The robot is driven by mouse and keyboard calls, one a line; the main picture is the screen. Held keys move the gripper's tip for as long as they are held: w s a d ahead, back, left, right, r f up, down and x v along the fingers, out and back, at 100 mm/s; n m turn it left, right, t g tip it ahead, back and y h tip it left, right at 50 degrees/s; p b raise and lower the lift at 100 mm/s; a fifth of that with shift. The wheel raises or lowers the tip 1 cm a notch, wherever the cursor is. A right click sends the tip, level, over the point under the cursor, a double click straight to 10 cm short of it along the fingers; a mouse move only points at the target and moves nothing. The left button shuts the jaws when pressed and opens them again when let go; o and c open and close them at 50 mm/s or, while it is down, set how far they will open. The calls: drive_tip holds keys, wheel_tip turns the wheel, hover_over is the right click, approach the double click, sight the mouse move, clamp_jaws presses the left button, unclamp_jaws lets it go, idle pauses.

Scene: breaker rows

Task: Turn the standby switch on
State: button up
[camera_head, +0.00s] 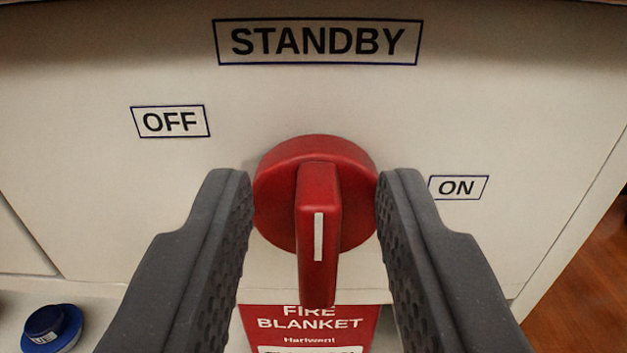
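The standby switch (318,200) is a red rotary knob on a pale panel, in the middle of the camera_head view. It has a round base and a raised grip bar with a white line. The bar and line stand upright in the picture, pointing at neither label. The STANDBY label (318,42) is above, the OFF label (170,122) at upper left and the ON label (458,187) at right. My gripper (315,188) is open, one dark finger on each side of the knob, with gaps to the bar. Whether the fingertips touch the round base I cannot tell.
A red fire blanket sign (310,322) shows below the knob, partly hidden by my fingers. A blue round button (52,328) is at lower left. The panel's right edge slants down to a wooden floor (590,290). The panel around the knob is clear.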

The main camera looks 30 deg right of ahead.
clamp_jaws()
drive_tip(key=shift+a, duration=0.1)
drive_tip(key=shift+r+m+p, duration=0.1)
drive_tip(key=shift+m+p, duration=0.2)
drive_tip(key=shift+p, duration=0.05)
drive_tip(key=shift+d+m+p, duration=0.2)
drive_tip(key=shift+m+p, duration=0.4)
drive_tip(key=shift+m, duration=0.4)
drive_tip(key=m, duration=0.4)
drive_tip(key=shift+s+d+m+p, duration=0.15)
drive_tip(key=shift+d+m+p, duration=0.15)
drive_tip(key=m, duration=0.1)
drive_tip(key=m+b, duration=0.1)
drive_tip(key=m, duration=0.1)
drive_tip(key=f+m+b, duration=0.1)
drive_tip(key=m, duration=0.1)
drive_tip(key=shift+s+d, duration=0.15)
drive_tip(key=shift+d, duration=0.1)
drive_tip(key=shift+s+d+f+m+b, duration=0.1)
drive_tip(key=shift+f+m+b, duration=0.1)
drive_tip(key=shift+m+b, duration=1)
drive_tip(key=shift+s+d+f+m+b, duration=0.15)
drive_tip(key=shift+m+b, duration=0.65)
drive_tip(key=shift+m, duration=0.8)
drive_tip(key=shift+w+a, duration=0.1)
